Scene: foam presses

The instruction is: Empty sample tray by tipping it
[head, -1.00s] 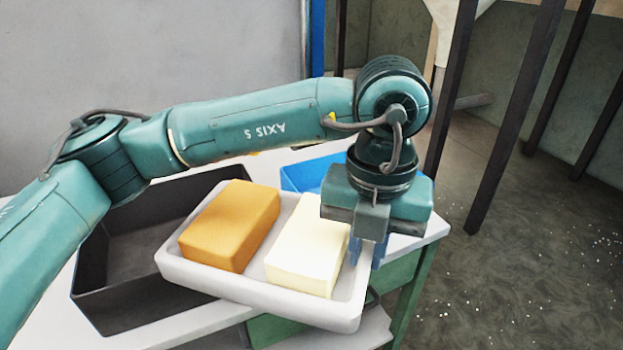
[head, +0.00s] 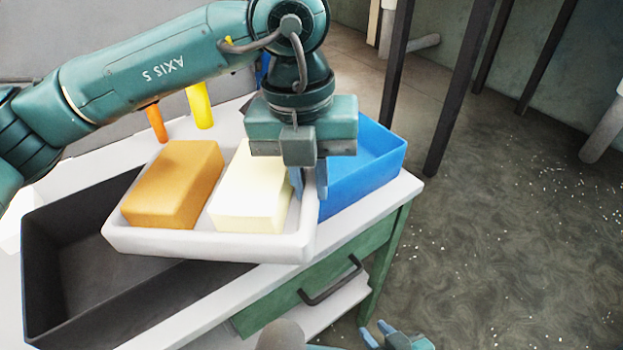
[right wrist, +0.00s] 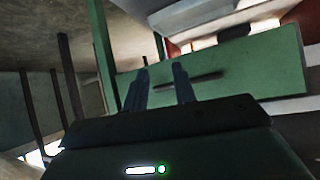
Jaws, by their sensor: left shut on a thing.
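The sample tray (head: 205,243) is white and shallow, and looks close to level. An orange foam block (head: 172,185) and a cream foam block (head: 250,190) lie side by side in it. My left gripper (head: 308,188) is shut on the tray's right rim, its fingers pointing down. The tray overlaps the right part of a black bin (head: 60,310); I cannot tell its exact height. My right gripper (head: 378,332) is low at the bottom edge, in front of the bench. Its fingers stand apart and empty in the right wrist view (right wrist: 161,80).
A blue bin (head: 365,180) stands on the white benchtop (head: 400,190) right of the tray. An orange post (head: 157,123) and a yellow post (head: 200,106) stand behind. The bench has a green drawer (head: 290,305) with a dark handle. Open floor lies to the right.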

